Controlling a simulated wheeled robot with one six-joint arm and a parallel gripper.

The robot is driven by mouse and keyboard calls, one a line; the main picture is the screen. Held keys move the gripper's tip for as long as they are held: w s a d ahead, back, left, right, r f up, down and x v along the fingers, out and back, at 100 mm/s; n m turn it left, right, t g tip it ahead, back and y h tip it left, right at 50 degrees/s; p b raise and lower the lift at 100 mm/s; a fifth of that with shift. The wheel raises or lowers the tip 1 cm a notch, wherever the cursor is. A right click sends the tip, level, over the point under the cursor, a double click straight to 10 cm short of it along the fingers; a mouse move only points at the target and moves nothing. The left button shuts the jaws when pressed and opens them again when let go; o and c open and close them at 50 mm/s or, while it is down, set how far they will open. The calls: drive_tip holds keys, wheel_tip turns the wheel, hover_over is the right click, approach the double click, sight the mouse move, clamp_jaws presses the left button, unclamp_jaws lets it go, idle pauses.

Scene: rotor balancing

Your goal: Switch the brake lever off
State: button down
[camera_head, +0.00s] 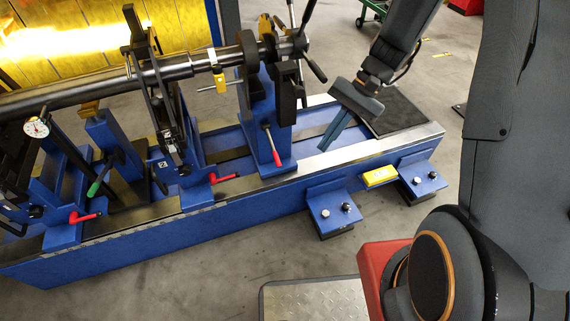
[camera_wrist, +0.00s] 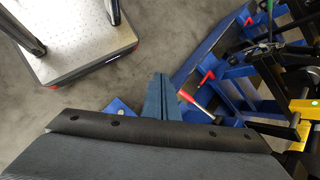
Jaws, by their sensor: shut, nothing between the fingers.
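A lever with a silver shaft and red grip (camera_head: 275,155) hangs down on the front of a blue upright stand, tilted slightly. It looks like the brake lever, though no label is readable. In the wrist view its red grip (camera_wrist: 187,97) shows just right of my fingers, with the shaft running down to the right. My gripper (camera_head: 325,147) is shut and empty, pointing down over the right end of the blue bed, to the right of the lever and apart from it in the head view. The shut fingers also show in the wrist view (camera_wrist: 160,85).
Short red clamp handles (camera_head: 223,178) (camera_head: 84,217) and a green-gripped lever (camera_head: 96,183) sit farther left along the blue machine bed (camera_head: 250,203). A rotor shaft (camera_head: 90,89) lies above.

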sight(272, 146)
drive_tip(key=w+f+m+t+y+b, duration=0.1)
drive_tip(key=w+f+m+y+b, duration=0.1)
drive_tip(key=w+f, duration=0.4)
drive_tip(key=w+f+m+t+y+b, duration=0.1)
drive_tip(key=w+f+m+y+b, duration=0.2)
drive_tip(key=w+f, duration=0.3)
wheel_tip(272, 146, down, 6)
drive_tip(key=shift+w+a+r+m+t+y+b, duration=0.25)
drive_tip(key=shift+a+y+b, duration=0.25)
drive_tip(key=shift+b, duration=0.25)
drive_tip(key=shift+s+f, duration=0.1)
drive_tip(key=shift+f, duration=0.05)
drive_tip(key=s+a+f, duration=0.1)
drive_tip(key=s+a, duration=0.1)
drive_tip(key=a, duration=0.7)
drive_tip(key=shift+s+d, duration=0.1)
